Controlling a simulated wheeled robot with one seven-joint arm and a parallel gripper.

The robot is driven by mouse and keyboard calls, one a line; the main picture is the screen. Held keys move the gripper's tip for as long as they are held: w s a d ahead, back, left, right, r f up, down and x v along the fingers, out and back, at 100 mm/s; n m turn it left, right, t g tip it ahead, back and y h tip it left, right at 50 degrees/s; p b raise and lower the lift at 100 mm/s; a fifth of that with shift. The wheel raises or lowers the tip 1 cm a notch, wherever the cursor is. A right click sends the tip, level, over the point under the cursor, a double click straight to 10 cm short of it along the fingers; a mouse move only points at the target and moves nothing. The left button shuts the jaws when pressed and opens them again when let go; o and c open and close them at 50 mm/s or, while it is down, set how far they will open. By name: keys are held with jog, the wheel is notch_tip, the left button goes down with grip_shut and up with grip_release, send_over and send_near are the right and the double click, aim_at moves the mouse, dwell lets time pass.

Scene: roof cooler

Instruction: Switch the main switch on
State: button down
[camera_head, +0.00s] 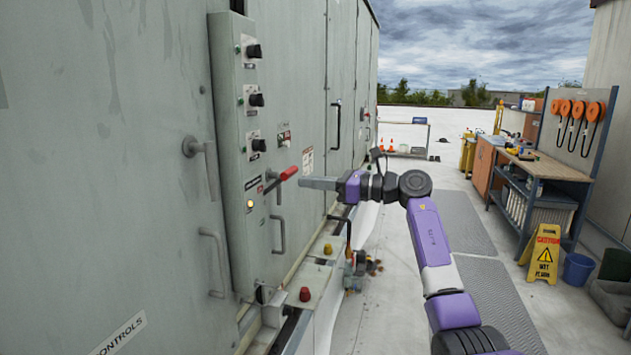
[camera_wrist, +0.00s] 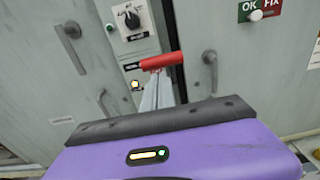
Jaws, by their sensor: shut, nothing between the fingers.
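The main switch is a lever with a red grip (camera_head: 288,173) on the grey control panel (camera_head: 226,140), below a column of black knobs. In the head view its dark shaft runs from the panel up and right to the red grip. The red grip also shows in the wrist view (camera_wrist: 161,61), lying nearly level across the tip of my gripper. My gripper (camera_head: 303,183) is shut and empty, its tip close to the red grip. I cannot tell whether they touch. A yellow lamp (camera_head: 250,203) glows on the panel beside the lever; it shows in the wrist view (camera_wrist: 135,84) too.
Door handles (camera_head: 205,160) stick out left of the panel, and another handle (camera_head: 278,234) stands below the lever. A low ledge with red and yellow caps (camera_head: 305,294) runs underneath. A workbench (camera_head: 540,165) and a wet-floor sign (camera_head: 542,255) stand at right; open floor lies between.

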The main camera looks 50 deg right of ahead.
jog(key=s+d+r+b, duration=0.2)
jog(key=s+r, duration=0.2)
jog(key=r, duration=0.4)
jog(key=shift+s+r, duration=0.15)
jog(key=shift+s, duration=0.25)
